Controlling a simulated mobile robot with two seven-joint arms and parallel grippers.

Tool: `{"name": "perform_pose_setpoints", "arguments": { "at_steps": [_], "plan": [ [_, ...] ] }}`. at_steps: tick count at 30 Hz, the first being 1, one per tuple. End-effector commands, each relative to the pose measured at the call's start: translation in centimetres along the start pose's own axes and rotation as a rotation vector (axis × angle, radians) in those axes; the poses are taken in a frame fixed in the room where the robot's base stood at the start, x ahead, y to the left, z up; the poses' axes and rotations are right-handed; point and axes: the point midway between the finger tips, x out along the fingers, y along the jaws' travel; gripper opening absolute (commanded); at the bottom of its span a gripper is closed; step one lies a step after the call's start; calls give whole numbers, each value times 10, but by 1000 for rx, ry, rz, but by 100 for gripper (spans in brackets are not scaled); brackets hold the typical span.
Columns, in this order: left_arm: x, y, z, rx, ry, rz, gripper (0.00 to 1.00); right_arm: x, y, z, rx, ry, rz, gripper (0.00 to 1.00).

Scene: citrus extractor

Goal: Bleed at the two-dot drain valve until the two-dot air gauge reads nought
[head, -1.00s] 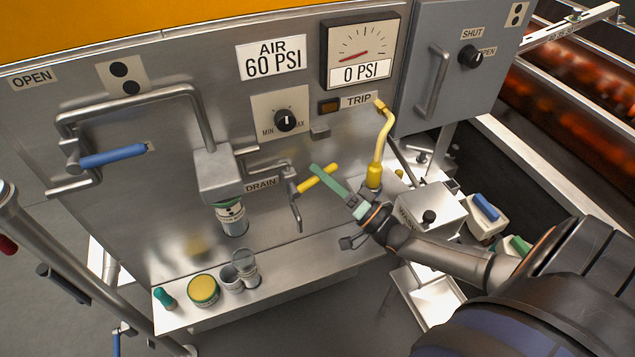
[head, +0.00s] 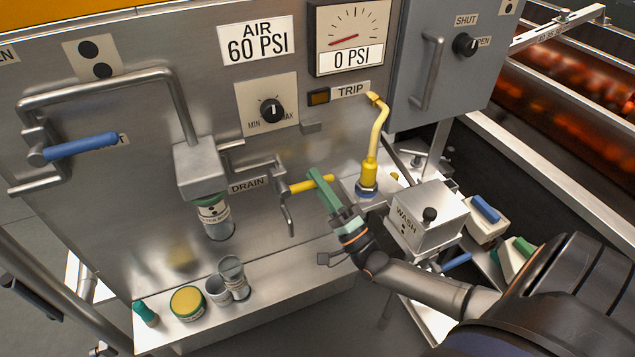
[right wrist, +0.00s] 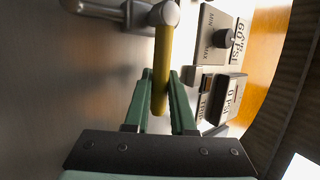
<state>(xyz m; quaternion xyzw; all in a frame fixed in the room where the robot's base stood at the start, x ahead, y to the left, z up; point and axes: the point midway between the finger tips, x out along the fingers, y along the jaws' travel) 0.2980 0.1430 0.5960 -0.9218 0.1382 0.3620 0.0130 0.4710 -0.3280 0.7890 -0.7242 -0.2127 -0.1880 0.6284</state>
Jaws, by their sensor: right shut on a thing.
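The drain valve has a yellow lever (head: 298,188) beside the DRAIN label (head: 249,186), with a short outlet pipe (head: 289,215) below it. My right gripper (head: 318,178) is shut on the lever near its outer end. In the right wrist view its green fingers stand on both sides of the yellow lever (right wrist: 161,60). The air gauge (head: 349,24) is at the top; its red needle lies at the low left end and its plate reads 0 PSI. A two-dot plate (head: 92,58) is on the panel at upper left. My left gripper is not in view.
A blue-handled valve (head: 80,146) is at left. A filter bowl (head: 214,218) hangs left of the drain. A yellow bent nozzle (head: 375,145) and a WASH box (head: 426,215) stand close to my right gripper. Several small containers (head: 187,301) stand on the shelf.

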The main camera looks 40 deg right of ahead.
Motion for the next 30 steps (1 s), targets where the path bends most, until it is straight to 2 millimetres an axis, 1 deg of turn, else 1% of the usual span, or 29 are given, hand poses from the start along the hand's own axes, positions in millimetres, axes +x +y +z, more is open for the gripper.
{"name": "perform_pose_setpoints", "arguments": {
  "at_steps": [8,9,17,26,30],
  "plan": [
    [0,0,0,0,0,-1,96,-1,1,0,5,2,3,0],
    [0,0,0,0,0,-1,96,-1,1,0,5,2,3,24],
    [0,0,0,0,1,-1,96,0,1,0,3,1,2,53],
    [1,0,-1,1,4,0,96,-3,1,0,2,1,3,53],
    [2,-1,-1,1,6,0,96,-19,2,0,2,0,6,53]
  ]
}}
